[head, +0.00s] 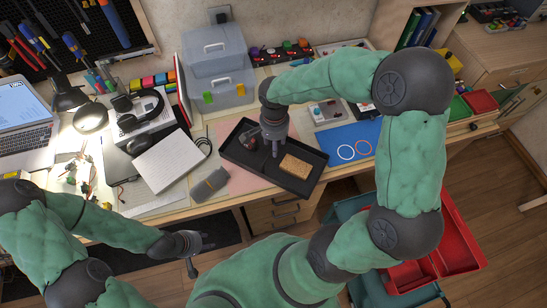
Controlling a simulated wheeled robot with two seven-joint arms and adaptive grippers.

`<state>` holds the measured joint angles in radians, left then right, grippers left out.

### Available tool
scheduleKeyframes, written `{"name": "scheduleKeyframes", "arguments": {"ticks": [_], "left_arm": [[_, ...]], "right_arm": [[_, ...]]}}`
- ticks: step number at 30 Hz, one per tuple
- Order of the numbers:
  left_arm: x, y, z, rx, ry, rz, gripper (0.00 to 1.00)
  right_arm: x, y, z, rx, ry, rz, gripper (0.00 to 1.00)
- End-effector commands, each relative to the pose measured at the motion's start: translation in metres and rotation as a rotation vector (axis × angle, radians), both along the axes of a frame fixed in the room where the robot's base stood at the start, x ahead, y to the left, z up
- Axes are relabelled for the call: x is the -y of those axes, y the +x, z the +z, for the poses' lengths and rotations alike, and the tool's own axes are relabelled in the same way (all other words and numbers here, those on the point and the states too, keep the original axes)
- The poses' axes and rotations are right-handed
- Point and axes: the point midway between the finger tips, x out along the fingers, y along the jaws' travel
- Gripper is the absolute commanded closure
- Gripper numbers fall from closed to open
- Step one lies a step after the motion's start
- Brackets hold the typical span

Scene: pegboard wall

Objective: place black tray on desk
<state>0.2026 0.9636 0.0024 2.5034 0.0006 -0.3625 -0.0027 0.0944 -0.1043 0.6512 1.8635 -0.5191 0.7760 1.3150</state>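The black tray (240,160) lies on the desk (190,212), near its front edge at mid-picture. A tan sponge-like block (296,165) lies in the tray's right part, and a small dark item (247,139) is at its left. My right gripper (275,152) points down over the middle of the tray and hides part of it. I cannot tell whether it touches the tray or whether its fingers are apart. My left gripper (192,268) is low in front of the desk, away from the tray. Its finger gap does not show clearly.
A blue mat with rings (355,140) is right of the tray. Grey bins (215,65) stand behind it. A notebook (170,160), headphones (137,108), lamp (90,117) and laptop (25,115) crowd the left. A red bin (455,235) is below right.

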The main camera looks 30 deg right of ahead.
Motion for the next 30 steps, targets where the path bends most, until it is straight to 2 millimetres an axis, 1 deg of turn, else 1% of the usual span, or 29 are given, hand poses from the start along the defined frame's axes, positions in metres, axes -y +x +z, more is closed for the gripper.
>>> {"name": "scheduleKeyframes", "arguments": {"ticks": [1, 3, 6, 13, 14, 15, 17, 18, 19, 30], "left_arm": [[0.0, 0.0, -0.008, 0.0, 0.0, 0.0, 0.6], [0.0, 0.0, -0.012, 0.0, 0.0, 0.0, 0.6], [0.0, 0.0, -0.015, 0.0, 0.0, 0.0, 0.6], [0.0, 0.0, -0.014, 0.0, 0.0, 0.0, 0.6], [0.0, 0.0, -0.014, 0.0, 0.0, 0.0, 0.6], [0.0, 0.0, -0.014, 0.0, 0.0, 0.0, 0.6], [0.0, 0.0, -0.014, 0.0, 0.0, 0.0, 0.6], [0.0, 0.0, -0.014, 0.0, 0.0, 0.0, 0.6], [0.0, 0.0, -0.014, 0.0, 0.0, 0.0, 0.6], [0.0, 0.0, -0.014, 0.0, 0.0, 0.0, 0.6]], "right_arm": [[-0.001, -0.001, -0.012, -0.004, 0.0, 0.001, 0.53], [-0.001, -0.001, -0.022, -0.004, 0.0, 0.0, 0.53], [-0.001, -0.001, -0.032, -0.002, 0.0, 0.0, 0.53], [-0.001, 0.0, -0.032, -0.001, -0.001, 0.0, 0.53], [-0.001, 0.0, -0.032, -0.001, -0.001, 0.0, 0.55], [-0.001, 0.0, -0.032, -0.001, -0.001, 0.0, 0.67], [-0.001, 0.0, -0.032, -0.001, -0.001, 0.0, 0.84], [-0.001, 0.0, -0.032, -0.001, -0.001, 0.0, 0.95], [-0.001, 0.0, -0.032, -0.001, -0.001, 0.0, 1.0], [-0.001, 0.0, -0.031, 0.001, 0.0, 0.0, 1.0]]}}
